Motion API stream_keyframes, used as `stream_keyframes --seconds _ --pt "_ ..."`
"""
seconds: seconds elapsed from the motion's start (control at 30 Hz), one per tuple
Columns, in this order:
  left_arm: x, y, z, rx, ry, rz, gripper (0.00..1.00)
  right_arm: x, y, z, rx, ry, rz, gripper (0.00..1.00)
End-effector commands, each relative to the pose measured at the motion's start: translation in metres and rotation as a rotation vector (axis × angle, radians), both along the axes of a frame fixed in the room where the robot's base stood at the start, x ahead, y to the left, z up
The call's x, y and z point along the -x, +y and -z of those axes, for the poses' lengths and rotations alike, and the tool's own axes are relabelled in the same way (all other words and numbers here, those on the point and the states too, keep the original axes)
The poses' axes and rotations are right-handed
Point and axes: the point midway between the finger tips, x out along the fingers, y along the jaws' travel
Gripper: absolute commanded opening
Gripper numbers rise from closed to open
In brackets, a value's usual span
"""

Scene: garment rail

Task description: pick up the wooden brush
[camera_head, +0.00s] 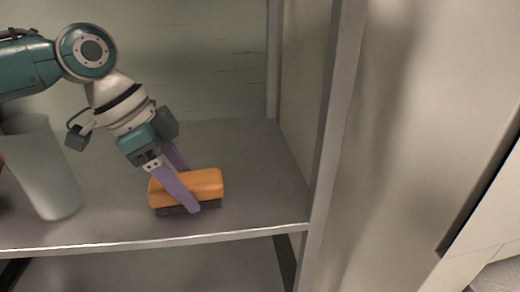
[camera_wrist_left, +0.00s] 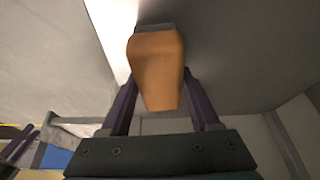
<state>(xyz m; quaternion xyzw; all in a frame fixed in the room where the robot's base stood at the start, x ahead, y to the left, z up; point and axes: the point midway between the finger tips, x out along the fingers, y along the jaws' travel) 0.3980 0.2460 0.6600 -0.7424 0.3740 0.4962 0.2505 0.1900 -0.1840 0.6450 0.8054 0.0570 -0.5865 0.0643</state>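The wooden brush (camera_head: 187,188), an orange-brown block with dark bristles underneath, is on the grey shelf near its front edge. My left gripper (camera_head: 187,195) reaches down to it from the upper left, with one purple finger in front of the block and the other partly hidden behind it. In the left wrist view the brush (camera_wrist_left: 156,70) lies between the two fingers (camera_wrist_left: 161,85) and covers parts of their tips. The fingers come very close to its sides, but whether they press on it cannot be told. My right gripper is out of view.
A tall frosted grey cup (camera_head: 42,170) stands on the shelf (camera_head: 255,195) to the left, below my left arm. A metal upright (camera_head: 335,110) and side panel bound the shelf on the right. The shelf right of the brush is clear.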

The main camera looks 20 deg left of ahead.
Motion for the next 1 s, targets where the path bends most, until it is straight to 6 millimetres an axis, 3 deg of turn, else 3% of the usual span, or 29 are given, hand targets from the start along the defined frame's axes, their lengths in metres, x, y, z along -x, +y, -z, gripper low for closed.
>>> stream_keyframes --seconds 0.07,0.5,0.87,1.0 --pt "0.0 0.0 0.0 0.0 0.0 0.0 0.51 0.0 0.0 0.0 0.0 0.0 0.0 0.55" --pt "0.0 0.0 0.0 0.0 0.0 0.0 0.03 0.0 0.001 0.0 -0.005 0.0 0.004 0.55" --pt "-0.001 0.001 -0.004 -0.001 -0.003 0.001 0.03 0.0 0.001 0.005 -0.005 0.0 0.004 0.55" --pt "-0.001 0.0 -0.025 0.0 -0.002 -0.001 0.03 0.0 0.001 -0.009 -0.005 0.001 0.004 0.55"
